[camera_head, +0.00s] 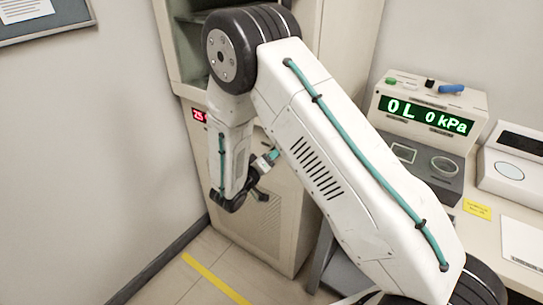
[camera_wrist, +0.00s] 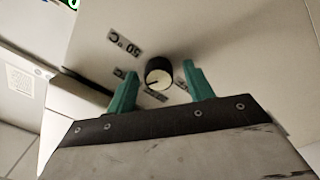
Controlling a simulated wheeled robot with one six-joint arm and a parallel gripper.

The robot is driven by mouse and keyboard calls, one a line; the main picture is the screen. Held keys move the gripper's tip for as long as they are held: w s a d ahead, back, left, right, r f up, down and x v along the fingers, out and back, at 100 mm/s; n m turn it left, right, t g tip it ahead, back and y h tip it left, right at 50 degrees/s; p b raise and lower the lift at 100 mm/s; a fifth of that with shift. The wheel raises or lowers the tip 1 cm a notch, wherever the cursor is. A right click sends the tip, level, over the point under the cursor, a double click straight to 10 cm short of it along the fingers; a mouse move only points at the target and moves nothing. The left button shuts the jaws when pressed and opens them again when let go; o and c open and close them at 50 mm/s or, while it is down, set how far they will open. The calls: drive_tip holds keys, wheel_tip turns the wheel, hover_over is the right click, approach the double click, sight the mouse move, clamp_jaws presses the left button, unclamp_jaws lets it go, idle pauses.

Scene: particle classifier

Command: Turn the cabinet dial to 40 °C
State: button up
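The cabinet (camera_head: 285,205) stands behind my arm in the head view, with a small red display (camera_head: 199,115) partly hidden at its left. In the wrist view the dial (camera_wrist: 159,72) is a black knob with a pale face and a dark pointer line. Labels sit around it on the cabinet front (camera_wrist: 215,30); one reads 50 °C (camera_wrist: 124,45), and the others are too small or covered to read. My gripper (camera_wrist: 158,78) is open, with one green finger on each side of the dial. Gaps show between the fingers and the knob. In the head view my gripper (camera_head: 268,160) is at the cabinet front.
A device with a green "0L 0 kPa" display (camera_head: 427,116) stands on the bench at right, next to a white instrument (camera_head: 512,165). A wall (camera_head: 90,150) is close on the left. Yellow tape (camera_head: 215,279) marks the clear floor.

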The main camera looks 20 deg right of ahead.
drive_tip(key=v, duration=0.7)
drive_tip(key=shift+s+a, duration=0.25)
drive_tip(key=shift+a, duration=0.05)
